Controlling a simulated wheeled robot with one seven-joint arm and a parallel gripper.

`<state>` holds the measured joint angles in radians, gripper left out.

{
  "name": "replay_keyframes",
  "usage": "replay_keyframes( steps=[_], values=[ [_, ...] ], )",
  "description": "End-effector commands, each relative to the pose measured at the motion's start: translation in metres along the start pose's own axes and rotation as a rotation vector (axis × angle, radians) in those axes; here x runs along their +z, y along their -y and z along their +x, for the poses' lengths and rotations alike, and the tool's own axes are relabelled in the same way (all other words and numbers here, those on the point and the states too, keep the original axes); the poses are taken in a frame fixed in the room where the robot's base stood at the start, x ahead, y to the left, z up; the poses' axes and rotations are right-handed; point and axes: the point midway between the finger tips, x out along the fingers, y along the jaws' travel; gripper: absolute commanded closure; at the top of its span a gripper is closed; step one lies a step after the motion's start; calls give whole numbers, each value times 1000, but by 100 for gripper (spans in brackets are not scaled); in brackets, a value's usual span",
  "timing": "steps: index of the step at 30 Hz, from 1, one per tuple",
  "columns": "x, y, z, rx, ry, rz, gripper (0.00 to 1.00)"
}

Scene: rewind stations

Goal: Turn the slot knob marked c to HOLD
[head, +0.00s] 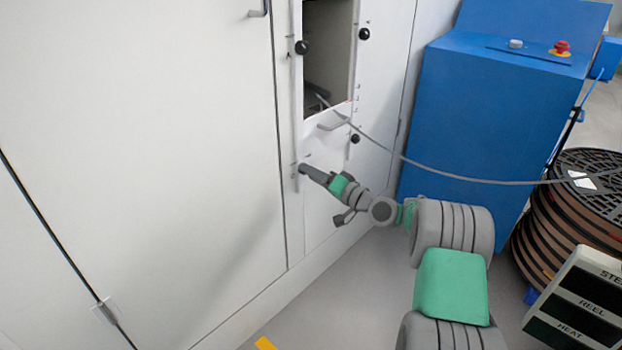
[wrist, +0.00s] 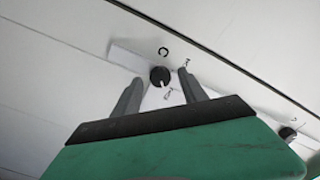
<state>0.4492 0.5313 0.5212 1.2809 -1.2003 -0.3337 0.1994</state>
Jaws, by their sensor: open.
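The black slot knob marked c (wrist: 160,75) sits on a pale strip in the wrist view, with the letter C printed beside it. A light mark shows on its face, toward the lower label. Two small labels stand near it, too small to read surely. My gripper (wrist: 158,80) is open, with one finger on each side of the knob; I cannot tell whether either finger touches it. In the head view my gripper (head: 304,169) is at the lower end of the left strip on the white cabinet and hides the knob there.
Other black knobs sit at the upper left (head: 302,47), upper right (head: 364,34) and lower right (head: 355,138) around an open cabinet bay (head: 328,50). A grey cable (head: 450,176) runs from the bay to stacked reels (head: 575,215). A blue cabinet (head: 480,120) stands right.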

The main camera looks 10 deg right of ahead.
Motion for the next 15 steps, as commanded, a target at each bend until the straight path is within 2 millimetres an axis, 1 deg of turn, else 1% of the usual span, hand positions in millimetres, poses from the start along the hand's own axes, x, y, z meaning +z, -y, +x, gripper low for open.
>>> replay_keyframes(
  steps=[3,10,15],
  values=[
    [0,0,8,0,0,-1,50],
    [0,0,9,0,0,-1,51],
    [0,1,9,0,0,-1,65]
  ],
)
